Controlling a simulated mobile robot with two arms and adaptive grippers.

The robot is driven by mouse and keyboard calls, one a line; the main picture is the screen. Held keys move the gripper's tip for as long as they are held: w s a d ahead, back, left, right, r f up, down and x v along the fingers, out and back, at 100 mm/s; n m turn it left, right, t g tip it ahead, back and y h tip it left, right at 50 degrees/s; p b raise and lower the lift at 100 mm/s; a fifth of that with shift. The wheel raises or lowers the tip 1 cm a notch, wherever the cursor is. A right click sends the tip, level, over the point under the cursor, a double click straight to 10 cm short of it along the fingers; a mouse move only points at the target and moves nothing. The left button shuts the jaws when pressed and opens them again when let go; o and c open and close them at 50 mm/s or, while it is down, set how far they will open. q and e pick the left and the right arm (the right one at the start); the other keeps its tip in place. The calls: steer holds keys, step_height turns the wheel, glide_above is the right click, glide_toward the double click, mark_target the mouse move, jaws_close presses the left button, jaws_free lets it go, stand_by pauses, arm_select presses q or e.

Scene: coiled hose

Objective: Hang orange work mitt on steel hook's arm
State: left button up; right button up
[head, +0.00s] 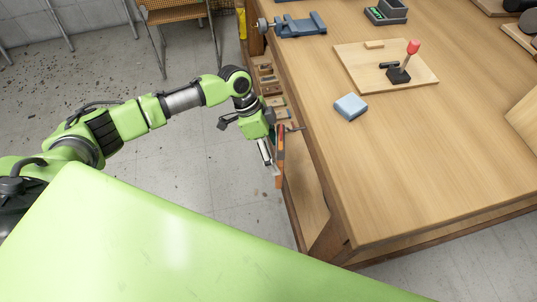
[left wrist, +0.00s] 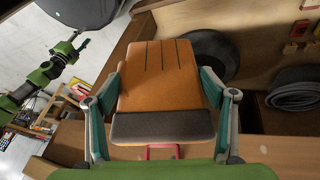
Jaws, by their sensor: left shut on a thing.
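My left gripper (head: 268,152) is beside the table's left side. It is shut on the orange work mitt (head: 280,172), which hangs edge-on to the head view. In the left wrist view the mitt (left wrist: 160,75) lies between the two fingers, with dark lines on its orange face and a dark grey cuff (left wrist: 162,127). A red loop (left wrist: 162,151) shows at the cuff's end. A small dark rod (head: 294,129) shows just right of the gripper; I cannot tell whether it is the steel hook's arm. A green arm of mine (left wrist: 40,75) shows at left in the wrist view; its gripper's state is unclear.
The wooden table (head: 430,170) has shelves below its left side. On top are a blue block (head: 350,107), a board with a red-knobbed lever (head: 413,48) and a blue vise (head: 302,25). A dark coiled hose (left wrist: 295,90) lies right of the mitt.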

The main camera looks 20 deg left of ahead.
arm_select(q)
steer(key=w+d, duration=0.1)
steer(key=w+d+f+b, duration=0.1)
steer(key=d, duration=0.1)
steer(key=shift+f, duration=0.1)
stand_by(0.3)
steer(key=shift+f, duration=0.1)
stand_by(0.5)
steer(key=o, duration=1.2)
